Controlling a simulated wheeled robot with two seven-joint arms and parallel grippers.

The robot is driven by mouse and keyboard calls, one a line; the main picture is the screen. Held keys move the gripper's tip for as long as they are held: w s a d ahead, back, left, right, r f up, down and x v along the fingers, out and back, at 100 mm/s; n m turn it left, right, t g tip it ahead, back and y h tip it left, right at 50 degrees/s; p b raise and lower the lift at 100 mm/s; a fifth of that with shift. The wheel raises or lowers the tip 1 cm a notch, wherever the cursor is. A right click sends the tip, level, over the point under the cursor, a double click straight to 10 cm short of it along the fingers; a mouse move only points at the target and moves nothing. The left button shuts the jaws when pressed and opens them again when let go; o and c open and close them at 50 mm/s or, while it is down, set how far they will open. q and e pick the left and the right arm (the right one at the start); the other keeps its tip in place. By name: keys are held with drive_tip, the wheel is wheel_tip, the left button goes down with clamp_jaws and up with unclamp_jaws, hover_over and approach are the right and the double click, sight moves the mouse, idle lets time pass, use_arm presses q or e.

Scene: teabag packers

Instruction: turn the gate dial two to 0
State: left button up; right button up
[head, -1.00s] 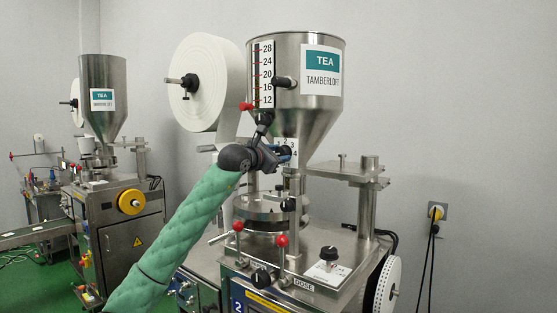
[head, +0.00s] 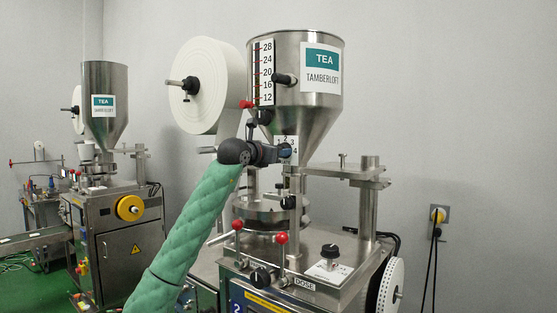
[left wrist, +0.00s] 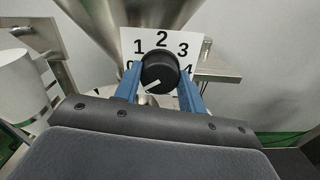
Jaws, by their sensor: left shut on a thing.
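The gate dial is a black knob (left wrist: 160,72) on a white plate (left wrist: 188,42) marked 1, 2, 3, with the 0 and 4 partly hidden by my fingers. Its white pointer mark is at the lower left of the knob, toward the 0 side. My left gripper (left wrist: 160,84) has its blue fingers on both sides of the knob, shut on it. In the head view, my left gripper (head: 286,152) reaches the plate under the steel hopper (head: 318,120) and covers the knob. My right gripper is not in view.
A paper roll (head: 212,85) hangs left of the hopper. A steel bracket (head: 345,172) is to the right. A second packer (head: 118,215) stands at the far left.

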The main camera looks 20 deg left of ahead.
use_arm(q)
drive_tip(key=shift+a+n+b, duration=0.1)
drive_tip(key=shift+n+b, duration=1.75)
drive_tip(key=shift+n, duration=3.45)
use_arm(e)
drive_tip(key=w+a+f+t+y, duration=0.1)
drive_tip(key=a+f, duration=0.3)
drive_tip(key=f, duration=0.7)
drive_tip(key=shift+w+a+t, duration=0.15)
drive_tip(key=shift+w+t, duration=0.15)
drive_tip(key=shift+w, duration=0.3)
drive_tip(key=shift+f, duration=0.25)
use_arm(q)
drive_tip(key=o, duration=1)
drive_tip(key=shift+c, duration=0.2)
